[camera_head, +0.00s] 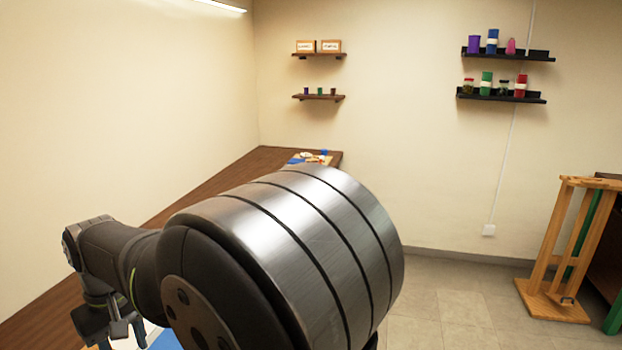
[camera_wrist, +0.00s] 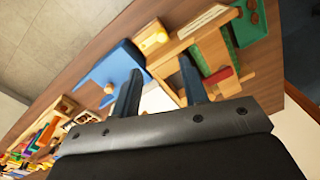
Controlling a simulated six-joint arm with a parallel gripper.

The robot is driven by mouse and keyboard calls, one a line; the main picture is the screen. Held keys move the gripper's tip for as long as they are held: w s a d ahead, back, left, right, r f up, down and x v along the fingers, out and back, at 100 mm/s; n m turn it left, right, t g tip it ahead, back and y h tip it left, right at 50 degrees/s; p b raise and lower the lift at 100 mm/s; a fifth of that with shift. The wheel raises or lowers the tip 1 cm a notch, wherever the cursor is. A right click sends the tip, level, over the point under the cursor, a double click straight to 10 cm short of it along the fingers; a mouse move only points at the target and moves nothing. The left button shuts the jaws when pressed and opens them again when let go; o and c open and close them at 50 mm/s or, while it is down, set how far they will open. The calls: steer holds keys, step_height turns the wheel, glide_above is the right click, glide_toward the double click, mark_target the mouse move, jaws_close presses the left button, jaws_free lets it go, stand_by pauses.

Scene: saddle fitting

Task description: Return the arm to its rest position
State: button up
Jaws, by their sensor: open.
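My gripper (camera_wrist: 160,67) shows in the wrist view with its two dark fingers apart and nothing between them. Its fingers point over a wooden table (camera_wrist: 92,50) that carries many small things. In the head view my gripper (camera_head: 118,328) hangs at the lower left, above the near part of the table, partly cut off by the frame edge. My large grey arm link fills the middle of the head view and hides much of the table.
Near the fingers in the wrist view are a blue piece (camera_wrist: 112,65), a green tray (camera_wrist: 250,28) and a red block (camera_wrist: 217,76). A wooden stand (camera_head: 566,245) is on the floor at the right. Wall shelves (camera_head: 505,54) hold jars. Open floor lies at right of centre.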

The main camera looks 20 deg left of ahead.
steer(key=f, duration=1.4)
steer(key=shift+s+a+f, duration=0.1)
steer(key=shift+s+f, duration=0.1)
steer(key=shift+s, duration=0.15)
steer(key=shift+a+r+m, duration=0.2)
steer(key=shift+m, duration=0.4)
steer(key=shift+d+n, duration=0.15)
steer(key=shift+n, duration=0.25)
step_height(320, 180, up, 17)
steer(key=shift+w+d+f, duration=0.2)
steer(key=shift+w, duration=0.2)
